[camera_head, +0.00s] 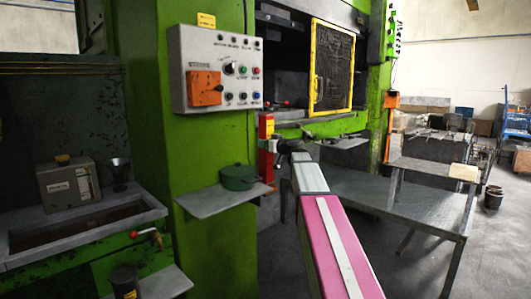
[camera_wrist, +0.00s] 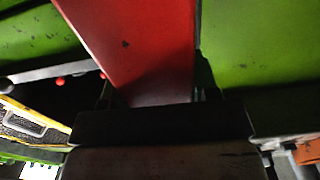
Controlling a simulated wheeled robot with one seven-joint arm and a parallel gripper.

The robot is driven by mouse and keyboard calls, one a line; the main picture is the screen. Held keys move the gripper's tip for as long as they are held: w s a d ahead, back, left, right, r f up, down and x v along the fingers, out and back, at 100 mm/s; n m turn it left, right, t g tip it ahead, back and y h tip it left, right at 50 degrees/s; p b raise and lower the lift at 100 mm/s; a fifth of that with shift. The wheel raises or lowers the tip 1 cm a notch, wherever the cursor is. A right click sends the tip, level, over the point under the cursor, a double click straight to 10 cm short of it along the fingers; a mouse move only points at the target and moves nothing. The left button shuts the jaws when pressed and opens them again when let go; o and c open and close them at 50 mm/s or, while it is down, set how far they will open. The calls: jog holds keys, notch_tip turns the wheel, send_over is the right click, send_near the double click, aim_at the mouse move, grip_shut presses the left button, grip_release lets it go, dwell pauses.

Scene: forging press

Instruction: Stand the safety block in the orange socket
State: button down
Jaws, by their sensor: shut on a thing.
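The safety block (camera_head: 266,150) is a tall red bar with yellow at its top and lower part, standing roughly upright left of the press opening in the head view. My gripper (camera_head: 275,146) is at its middle, shut on it. In the wrist view the block (camera_wrist: 140,45) fills the upper middle as a scuffed red face above the dark jaws. The jaw contact is partly hidden. I cannot clearly make out the orange socket. An orange fitting (camera_head: 391,99) is on the right green column, but I cannot tell whether it is the socket.
A control panel (camera_head: 218,70) sticks out on the green column. Below it, a shelf (camera_head: 215,203) holds a green pot (camera_head: 238,177). A yellow mesh guard (camera_head: 316,65) hangs at the press opening. A grey metal table (camera_head: 400,198) stands to the right.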

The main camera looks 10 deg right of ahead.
jog(key=f, duration=0.3)
jog(key=shift+a+f, duration=0.2)
jog(key=shift+f, duration=0.3)
jog(key=shift+c, duration=1.8)
grip_release()
jog(key=v, duration=1.2)
